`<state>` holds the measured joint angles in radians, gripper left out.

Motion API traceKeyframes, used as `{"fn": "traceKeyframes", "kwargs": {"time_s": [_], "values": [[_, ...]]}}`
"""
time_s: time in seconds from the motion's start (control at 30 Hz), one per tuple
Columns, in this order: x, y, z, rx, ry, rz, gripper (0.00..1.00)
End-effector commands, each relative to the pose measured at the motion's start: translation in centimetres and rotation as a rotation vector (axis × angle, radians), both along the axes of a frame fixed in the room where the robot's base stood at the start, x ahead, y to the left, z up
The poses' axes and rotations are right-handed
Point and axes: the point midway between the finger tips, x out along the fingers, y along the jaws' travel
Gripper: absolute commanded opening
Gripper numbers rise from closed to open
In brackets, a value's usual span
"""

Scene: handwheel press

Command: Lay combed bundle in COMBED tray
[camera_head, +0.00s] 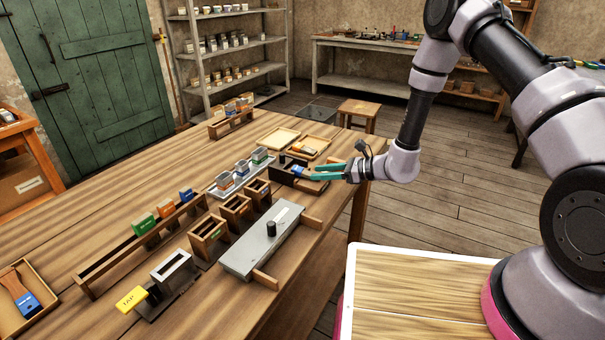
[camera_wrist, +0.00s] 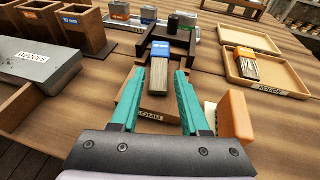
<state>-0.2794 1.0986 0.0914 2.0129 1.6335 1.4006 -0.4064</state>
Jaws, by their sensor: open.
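My gripper (camera_head: 318,173) is open, with its two teal fingers pointing left over the comb station. In the wrist view, my gripper (camera_wrist: 158,88) has a finger on each side of a bundle with a blue cap (camera_wrist: 160,52) and grey-brown bristles. Gaps show between fingers and bristles. The blue cap (camera_head: 299,170) also shows just ahead of the fingertips in the head view. The bundle lies at a dark holder (camera_wrist: 178,38) behind a wooden base marked COMB (camera_wrist: 150,115). An empty shallow wooden tray (camera_wrist: 232,36) (camera_head: 270,140) stands beyond; its label cannot be read.
The tray marked ROUGH (camera_wrist: 270,94) holds an orange-capped bundle (camera_wrist: 245,65). An orange block (camera_wrist: 235,114) stands close to the right finger. Upright wooden boxes (camera_head: 237,212), a rack of capped bundles (camera_head: 214,190) and a grey plate (camera_head: 262,245) occupy the table nearby.

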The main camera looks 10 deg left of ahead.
Motion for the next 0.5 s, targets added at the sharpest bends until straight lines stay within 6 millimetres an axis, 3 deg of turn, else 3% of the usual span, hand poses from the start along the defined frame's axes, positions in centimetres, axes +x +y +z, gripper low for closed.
{"fn": "traceKeyframes", "kwargs": {"time_s": [0.2,0.4,0.43,0.5], "values": [[0.2,2.8,-0.9,-0.001,-0.001,0.002,0.45],[0.3,2.9,-0.9,-0.001,-0.001,0.000,0.45],[0.3,2.9,-0.9,-0.001,-0.001,0.000,0.42],[0.3,2.9,-0.9,-0.001,-0.001,0.000,0.15]]}}
